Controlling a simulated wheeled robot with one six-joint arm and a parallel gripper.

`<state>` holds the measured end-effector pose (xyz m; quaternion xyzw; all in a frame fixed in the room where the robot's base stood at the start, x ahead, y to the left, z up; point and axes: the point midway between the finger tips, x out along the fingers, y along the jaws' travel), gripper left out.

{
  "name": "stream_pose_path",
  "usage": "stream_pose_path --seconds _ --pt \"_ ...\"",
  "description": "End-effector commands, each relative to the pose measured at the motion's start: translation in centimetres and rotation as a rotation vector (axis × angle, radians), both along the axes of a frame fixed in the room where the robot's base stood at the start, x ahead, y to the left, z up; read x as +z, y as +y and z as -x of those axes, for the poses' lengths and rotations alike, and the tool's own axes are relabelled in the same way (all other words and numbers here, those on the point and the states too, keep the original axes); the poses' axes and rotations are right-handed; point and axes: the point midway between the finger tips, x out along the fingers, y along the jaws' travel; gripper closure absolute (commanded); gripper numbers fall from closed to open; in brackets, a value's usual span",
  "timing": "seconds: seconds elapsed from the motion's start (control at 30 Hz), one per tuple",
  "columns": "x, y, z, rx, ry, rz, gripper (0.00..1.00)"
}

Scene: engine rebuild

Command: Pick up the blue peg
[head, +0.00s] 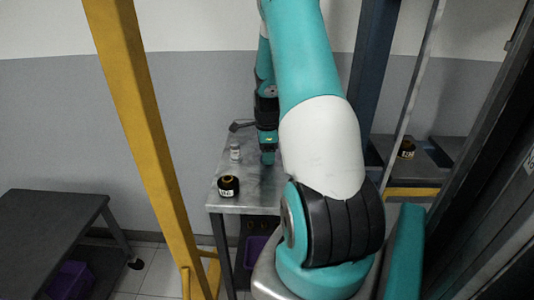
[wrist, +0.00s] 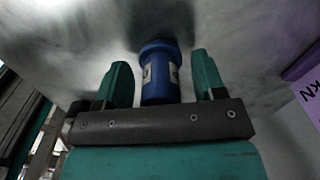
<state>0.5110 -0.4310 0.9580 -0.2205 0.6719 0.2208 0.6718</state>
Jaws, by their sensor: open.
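The blue peg (wrist: 160,85) shows in the wrist view as a blue cylinder with a wider head and a pale label. It lies between the two teal fingers of my gripper (wrist: 161,73). The fingers are open, with a visible gap on each side of the peg. In the head view my gripper (head: 268,157) is low over the metal table (head: 258,202). I cannot make out the peg in the head view. Whether the peg touches the surface behind it is unclear.
A dark jar (head: 228,186) and a small white bottle (head: 235,151) stand on the table left of my gripper. A dark tool (head: 241,126) lies behind. A yellow post (head: 150,125) rises at the left. A purple lettered item (wrist: 309,92) edges the wrist view.

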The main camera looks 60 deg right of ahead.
Motion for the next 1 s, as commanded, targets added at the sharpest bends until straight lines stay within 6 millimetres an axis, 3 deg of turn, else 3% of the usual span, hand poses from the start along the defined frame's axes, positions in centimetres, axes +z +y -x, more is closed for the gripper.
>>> stream_pose_path --seconds 0.03,0.3,0.73,0.87,1.0 --pt "0.0 0.0 0.0 0.0 0.0 0.0 0.37" --pt "0.0 0.0 0.0 0.0 0.0 0.0 0.99" --pt "1.1 -0.1 -0.1 0.0 -0.002 0.003 1.0" --pt "3.2 -0.1 -0.1 0.0 -0.005 0.006 1.0" --pt "7.3 -0.2 -0.2 0.0 -0.008 0.009 1.0"
